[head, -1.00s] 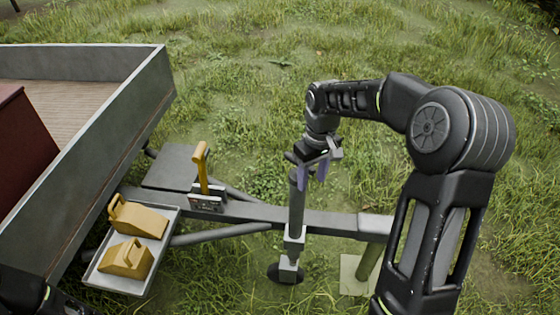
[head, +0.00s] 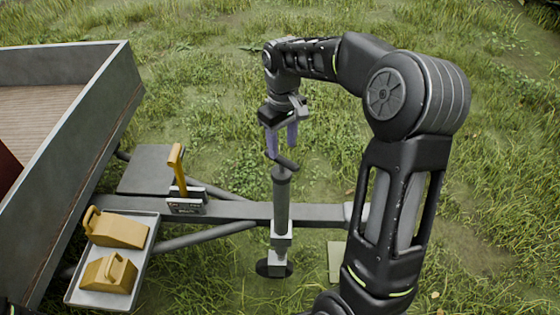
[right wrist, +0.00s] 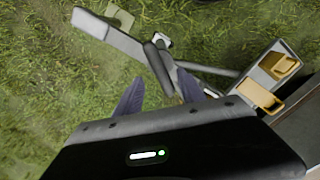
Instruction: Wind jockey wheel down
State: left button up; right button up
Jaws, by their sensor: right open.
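The jockey wheel stands upright at the trailer's drawbar; its grey tube (head: 282,205) passes the beam, and its dark wheel (head: 264,269) is low in the grass. I cannot tell whether the wheel touches the ground. A dark crank handle (head: 286,164) sits on top of the tube. My right gripper (head: 282,153) points down with its purple fingers apart, at or just above the handle; contact is unclear. In the right wrist view the tube (right wrist: 158,68) appears just beyond the open fingers (right wrist: 160,93). My left gripper is not in view.
The drawbar (head: 235,210) carries an upright yellow lever (head: 176,165). A tray (head: 150,247) with two yellow wheel chocks (head: 108,272) is at lower left. The trailer bed's wall (head: 85,135) rises at left. A pale plate (head: 335,262) lies right of the wheel. Grass behind is open.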

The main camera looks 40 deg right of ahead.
aim_at(282, 157)
jog(key=shift+w+f, duration=0.15)
jog(key=shift+f, duration=0.25)
notch_tip(282, 157, down, 7)
jog(key=shift+f, duration=0.1)
jog(key=shift+c, duration=0.6)
grip_shut()
